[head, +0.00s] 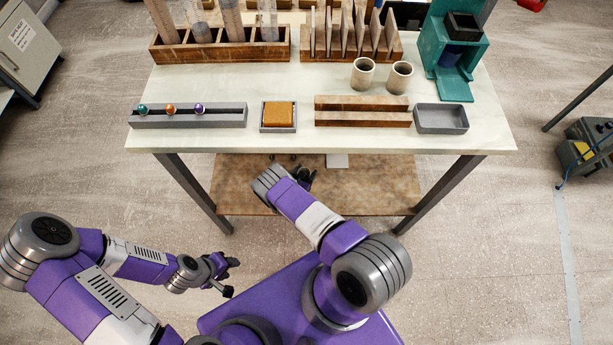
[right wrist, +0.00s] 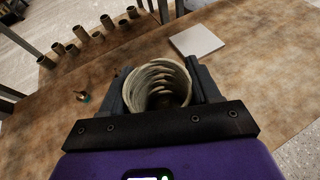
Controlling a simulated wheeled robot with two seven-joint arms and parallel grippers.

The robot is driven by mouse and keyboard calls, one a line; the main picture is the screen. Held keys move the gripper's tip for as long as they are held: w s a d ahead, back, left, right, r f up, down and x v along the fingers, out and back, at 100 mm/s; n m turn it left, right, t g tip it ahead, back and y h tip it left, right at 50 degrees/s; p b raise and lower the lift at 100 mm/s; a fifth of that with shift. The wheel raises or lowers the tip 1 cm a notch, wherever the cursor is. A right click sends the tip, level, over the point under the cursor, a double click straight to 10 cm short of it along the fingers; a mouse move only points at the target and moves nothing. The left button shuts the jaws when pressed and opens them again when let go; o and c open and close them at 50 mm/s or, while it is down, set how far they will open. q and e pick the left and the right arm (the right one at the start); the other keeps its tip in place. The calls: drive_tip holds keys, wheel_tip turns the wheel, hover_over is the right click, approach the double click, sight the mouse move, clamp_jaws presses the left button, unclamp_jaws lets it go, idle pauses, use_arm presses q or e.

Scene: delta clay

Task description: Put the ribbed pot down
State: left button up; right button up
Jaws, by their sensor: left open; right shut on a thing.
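The ribbed pot (right wrist: 158,82) is a pale, round pot with ridged inner walls, seen from above through its open mouth. My right gripper (right wrist: 160,90) is shut on it, one finger on each side. The pot is over the brown wooden lower shelf (head: 375,188) of the table; I cannot tell whether its base touches the shelf. In the head view my right gripper (head: 304,174) is at the table's front, and the pot is hidden there. My left gripper (head: 228,277) is open and empty, above the floor to the left.
A flat white tile (right wrist: 197,40) lies on the shelf beyond the pot. A small dark object (right wrist: 82,97) lies left of the pot. The pale tabletop (head: 330,88) overhangs the shelf; table legs (head: 440,195) flank it.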

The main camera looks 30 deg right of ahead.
wheel_tip(320, 180, down, 5)
drive_tip(key=b, duration=0.3)
drive_tip(key=shift+s+r, duration=0.15)
wheel_tip(320, 180, down, 4)
drive_tip(key=b, duration=0.3)
drive_tip(key=shift+r, duration=0.2)
drive_tip(key=shift+f, duration=0.2)
drive_tip(key=o, duration=1.1)
